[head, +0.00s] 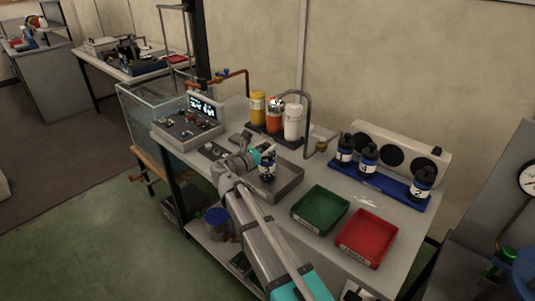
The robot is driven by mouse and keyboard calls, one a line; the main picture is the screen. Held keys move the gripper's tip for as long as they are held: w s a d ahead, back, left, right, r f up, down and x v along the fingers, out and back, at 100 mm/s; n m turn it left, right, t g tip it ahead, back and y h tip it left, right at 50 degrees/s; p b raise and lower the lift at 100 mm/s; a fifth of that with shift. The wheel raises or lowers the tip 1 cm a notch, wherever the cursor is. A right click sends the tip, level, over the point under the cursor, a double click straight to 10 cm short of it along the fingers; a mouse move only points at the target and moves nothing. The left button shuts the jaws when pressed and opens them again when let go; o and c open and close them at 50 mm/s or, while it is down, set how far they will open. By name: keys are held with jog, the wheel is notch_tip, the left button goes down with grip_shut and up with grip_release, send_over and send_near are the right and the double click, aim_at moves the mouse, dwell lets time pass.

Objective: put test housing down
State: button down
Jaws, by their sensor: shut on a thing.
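My gripper (262,152) is in the middle of the head view, over the workbench. It is shut on a dark cylinder with a pale label, the test housing (267,170), which looks upright. The housing is over or on a grey metal tray (291,184); I cannot tell whether its base touches. The fingers are small in the view and partly hidden by the wrist. Several similar dark numbered cylinders (368,160) stand in a blue rack (396,191) to the right.
A green tray (319,209) and a red tray (366,238) lie at the front right. Yellow, orange and white bottles (292,123) stand behind, beside a bent grey pipe (309,112). A control box (190,124) and a glass tank (140,105) are left.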

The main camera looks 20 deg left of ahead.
jog(key=shift+f, duration=0.4)
jog(key=shift+c, duration=1.8)
grip_release()
jog(key=shift+r, duration=0.15)
jog(key=v, duration=1.2)
